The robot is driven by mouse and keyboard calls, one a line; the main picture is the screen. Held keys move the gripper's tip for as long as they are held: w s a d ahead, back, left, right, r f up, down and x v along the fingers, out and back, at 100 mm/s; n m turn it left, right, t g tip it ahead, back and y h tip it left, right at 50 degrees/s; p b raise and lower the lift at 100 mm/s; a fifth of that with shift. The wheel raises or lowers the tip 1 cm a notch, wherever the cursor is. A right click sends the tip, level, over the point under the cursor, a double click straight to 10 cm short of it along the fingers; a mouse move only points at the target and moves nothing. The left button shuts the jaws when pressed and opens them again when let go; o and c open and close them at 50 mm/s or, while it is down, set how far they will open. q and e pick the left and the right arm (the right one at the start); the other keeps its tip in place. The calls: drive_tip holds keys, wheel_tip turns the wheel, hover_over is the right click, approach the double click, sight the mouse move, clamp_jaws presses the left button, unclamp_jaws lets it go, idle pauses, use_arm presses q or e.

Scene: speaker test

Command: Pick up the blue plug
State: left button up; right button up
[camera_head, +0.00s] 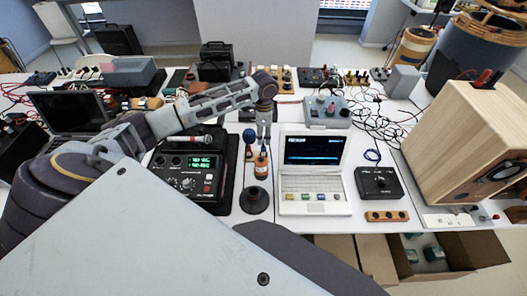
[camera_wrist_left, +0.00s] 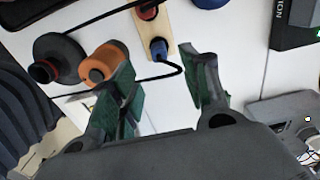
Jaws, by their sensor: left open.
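The blue plug (camera_wrist_left: 158,48) stands in a light wooden strip (camera_wrist_left: 151,28) in the left wrist view, with a red plug (camera_wrist_left: 147,9) beside it on the same strip. My left gripper (camera_wrist_left: 160,77) is open, its two green-padded fingers either side of the blue plug in that view. I cannot tell whether either finger touches it. In the head view my left gripper (camera_head: 264,130) points down over the table between the black device and the laptop. The blue plug is hard to make out there, close under the fingers. My right gripper is out of view.
An orange spool (camera_wrist_left: 100,64) and a black round base (camera_wrist_left: 58,58) sit close beside the left finger. A black cable curves past them. The black device (camera_head: 190,175) and white laptop (camera_head: 313,170) flank the spot. A wooden speaker (camera_head: 452,140) stands at the right.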

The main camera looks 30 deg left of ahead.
sight(264, 147)
use_arm(q)
drive_tip(key=shift+f, duration=2.25)
drive_tip(key=shift+s+f, duration=0.1)
drive_tip(key=shift+f, duration=2.5)
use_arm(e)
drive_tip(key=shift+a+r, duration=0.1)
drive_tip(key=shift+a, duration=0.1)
use_arm(q)
drive_tip(key=shift+c, duration=0.2)
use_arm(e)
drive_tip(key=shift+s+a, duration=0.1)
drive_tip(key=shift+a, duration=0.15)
